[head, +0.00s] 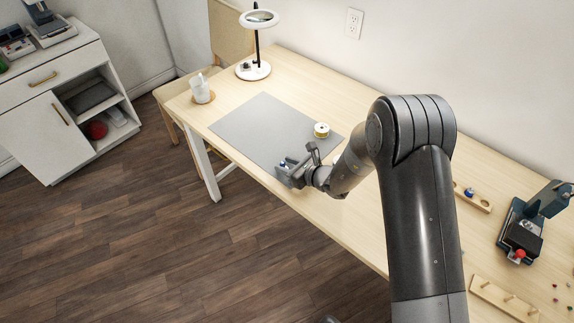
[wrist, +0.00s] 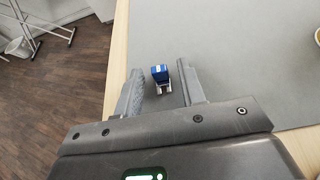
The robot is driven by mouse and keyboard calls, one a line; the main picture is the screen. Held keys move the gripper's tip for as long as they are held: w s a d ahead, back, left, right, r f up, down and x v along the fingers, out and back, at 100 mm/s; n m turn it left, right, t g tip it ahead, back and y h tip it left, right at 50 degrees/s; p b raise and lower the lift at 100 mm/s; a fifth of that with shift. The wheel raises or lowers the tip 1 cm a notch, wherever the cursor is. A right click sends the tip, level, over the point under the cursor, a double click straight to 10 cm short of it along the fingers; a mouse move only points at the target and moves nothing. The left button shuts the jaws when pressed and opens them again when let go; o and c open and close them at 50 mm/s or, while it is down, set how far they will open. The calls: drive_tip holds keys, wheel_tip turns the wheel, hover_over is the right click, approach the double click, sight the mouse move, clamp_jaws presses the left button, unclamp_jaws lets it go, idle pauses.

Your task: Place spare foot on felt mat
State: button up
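The spare foot, a small blue block with a silver pronged end, shows in the wrist view (wrist: 160,75) between my fingertips. In the head view it is a small blue spot (head: 283,163). It appears to rest on the grey felt mat (head: 245,125), near the mat's front edge. My gripper (head: 287,170) is low over that edge. In the wrist view my gripper (wrist: 163,90) is open, with a gap on each side of the foot. The foot's underside is hidden, so its contact with the mat is hard to judge.
A yellow-rimmed spool (head: 321,130) sits on the mat's right part. A ring lamp (head: 254,70) and a white mug (head: 200,90) stand beyond the mat. A wooden holder with a blue piece (head: 471,198), a pegged rack (head: 503,299) and a dark machine (head: 525,230) are to the right.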

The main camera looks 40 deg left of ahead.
drive_tip(key=shift+r, duration=0.25)
drive_tip(key=v, duration=1.2)
drive_tip(key=shift+d+f, duration=0.1)
drive_tip(key=shift+f, duration=0.05)
drive_tip(key=s+d+r+n+g+h, duration=0.2)
drive_tip(key=d+r+n, duration=0.8)
drive_tip(key=d+r, duration=0.6)
drive_tip(key=s+d+r+n+t+h, duration=0.2)
drive_tip(key=s+d+r+h, duration=0.1)
drive_tip(key=d, duration=0.7)
drive_tip(key=s+d+r+n+t+h, duration=0.3)
drive_tip(key=d+r+h, duration=0.1)
drive_tip(key=d, duration=0.6)
drive_tip(key=s+d+r+n+t+h, duration=0.2)
drive_tip(key=s+d+r+n+h, duration=0.1)
drive_tip(key=d, duration=0.8)
wheel_tip(320, 180, up, 3)
drive_tip(key=shift+s+f+t+h, duration=0.2)
drive_tip(key=shift+s+t+h, duration=0.1)
drive_tip(key=shift+h, duration=0.4)
